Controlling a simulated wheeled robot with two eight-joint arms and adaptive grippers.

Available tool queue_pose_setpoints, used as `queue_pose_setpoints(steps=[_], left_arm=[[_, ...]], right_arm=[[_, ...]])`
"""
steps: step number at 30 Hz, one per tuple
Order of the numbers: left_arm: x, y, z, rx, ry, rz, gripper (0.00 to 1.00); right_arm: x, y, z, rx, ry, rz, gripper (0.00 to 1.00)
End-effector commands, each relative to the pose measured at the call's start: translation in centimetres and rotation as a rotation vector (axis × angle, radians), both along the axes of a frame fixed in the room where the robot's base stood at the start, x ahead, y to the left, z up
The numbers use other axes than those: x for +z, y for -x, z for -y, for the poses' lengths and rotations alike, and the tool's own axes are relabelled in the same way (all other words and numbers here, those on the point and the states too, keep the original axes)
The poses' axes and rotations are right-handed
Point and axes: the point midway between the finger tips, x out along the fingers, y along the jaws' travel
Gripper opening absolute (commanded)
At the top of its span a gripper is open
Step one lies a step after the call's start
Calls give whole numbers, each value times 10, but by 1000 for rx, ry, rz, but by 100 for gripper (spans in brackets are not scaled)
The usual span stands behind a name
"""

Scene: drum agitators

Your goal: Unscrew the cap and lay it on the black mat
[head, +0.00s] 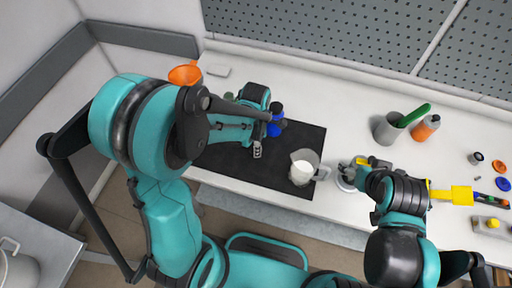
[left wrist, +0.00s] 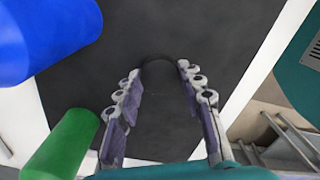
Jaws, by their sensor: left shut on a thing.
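The black mat (head: 232,180) lies on the white bench, and its dark surface also fills much of the left wrist view (left wrist: 185,25). My left gripper (head: 257,151) is low over the mat. In the left wrist view its two fingers (left wrist: 158,85) stand apart, shut on a dark round thing, apparently the cap (left wrist: 158,70), hard to tell from the black mat. The cap is hidden in the head view. My right gripper (head: 350,174) is right of the mat, by a pale round thing; its fingers are too small to read.
A blue-topped container (head: 276,124) stands close by my left gripper; a blue cylinder (left wrist: 45,35) and a green one (left wrist: 62,145) show in the wrist view. A beaker of white contents (head: 303,168) is on the mat's right. A grey cup (head: 387,129) and orange bottle (head: 426,128) stand behind.

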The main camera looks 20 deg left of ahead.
Motion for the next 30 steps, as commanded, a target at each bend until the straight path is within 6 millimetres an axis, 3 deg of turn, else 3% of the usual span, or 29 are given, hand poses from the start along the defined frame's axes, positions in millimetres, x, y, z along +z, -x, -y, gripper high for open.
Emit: queue_pose_setpoints(steps=[2, 13, 14, 16, 26, 30], left_arm=[[-12, 0, 0, 0, 0, 0, 3], [-16, 0, 0, 0, 0, 0, 3], [-15, 0, 0, 0, 0, 0, 43], [-14, 0, 0, 0, 0, 0, 59], [-12, 0, 0, 0, 0, 0, 59], [3, 0, 0, 0, 0, 0, 59]], right_arm=[[-5, 0, 0, 0, 0, 0, 74], [-8, 0, 0, 0, 0, 0, 74], [-8, 0, 0, 0, 0, 0, 74], [-7, 0, 0, 0, 0, 0, 74], [-5, 0, 0, 0, 0, 0, 74], [2, 0, 0, 0, 0, 0, 74]])
